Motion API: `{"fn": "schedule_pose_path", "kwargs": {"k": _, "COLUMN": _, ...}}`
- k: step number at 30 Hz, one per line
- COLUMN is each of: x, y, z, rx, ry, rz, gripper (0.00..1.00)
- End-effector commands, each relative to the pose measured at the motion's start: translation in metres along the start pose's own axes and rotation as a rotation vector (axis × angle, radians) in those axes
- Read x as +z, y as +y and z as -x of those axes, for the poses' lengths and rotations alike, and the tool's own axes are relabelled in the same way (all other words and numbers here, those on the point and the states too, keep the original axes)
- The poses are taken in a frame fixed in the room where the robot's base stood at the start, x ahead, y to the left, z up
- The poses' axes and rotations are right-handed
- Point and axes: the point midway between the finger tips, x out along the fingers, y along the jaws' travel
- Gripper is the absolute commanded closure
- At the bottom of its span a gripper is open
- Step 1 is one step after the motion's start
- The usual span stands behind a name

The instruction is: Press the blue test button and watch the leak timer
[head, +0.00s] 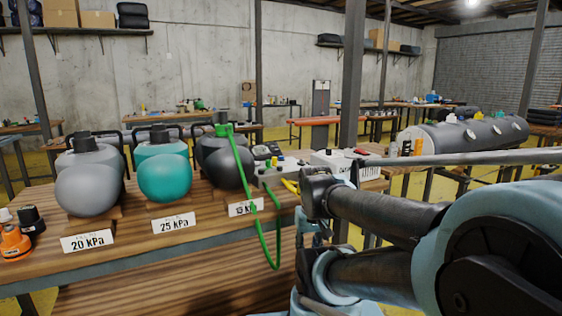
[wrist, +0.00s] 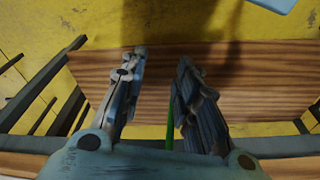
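No blue test button can be made out for certain. A small grey box (head: 280,172) with knobs on top stands on the bench behind the 15 kPa label, and a white vented box (head: 340,163) stands to its right. No leak timer reading is legible. My gripper (wrist: 161,58) is open and empty in the wrist view, its fingers apart over a wooden surface (wrist: 235,85). In the head view my arm hides most of it at the bench's right end. A green hose (head: 263,222) loops down the bench front and also shows beyond the fingers (wrist: 170,115).
Orange and black fittings (head: 15,240) sit at the far left. A grey inflatable tube (head: 465,135) lies on the right. Yellow floor shows beyond.

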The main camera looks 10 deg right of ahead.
Motion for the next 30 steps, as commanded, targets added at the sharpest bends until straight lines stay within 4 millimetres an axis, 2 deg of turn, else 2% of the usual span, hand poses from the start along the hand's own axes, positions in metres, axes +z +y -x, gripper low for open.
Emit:
{"fn": "schedule_pose_path", "kwargs": {"k": 5, "x": 0.0, "y": 0.0, "z": 0.0, "rx": 0.0, "ry": 0.0, "rz": 0.0, "gripper": 0.71}}
{"fn": "schedule_pose_path", "kwargs": {"k": 6, "x": 0.0, "y": 0.0, "z": 0.0, "rx": 0.0, "ry": 0.0, "rz": 0.0, "gripper": 0.76}}
{"fn": "schedule_pose_path", "kwargs": {"k": 9, "x": 0.0, "y": 0.0, "z": 0.0, "rx": 0.0, "ry": 0.0, "rz": 0.0, "gripper": 0.99}}
{"fn": "schedule_pose_path", "kwargs": {"k": 10, "x": 0.0, "y": 0.0, "z": 0.0, "rx": 0.0, "ry": 0.0, "rz": 0.0, "gripper": 1.0}}
{"fn": "schedule_pose_path", "kwargs": {"k": 30, "x": 0.0, "y": 0.0, "z": 0.0, "rx": 0.0, "ry": 0.0, "rz": 0.0, "gripper": 1.0}}
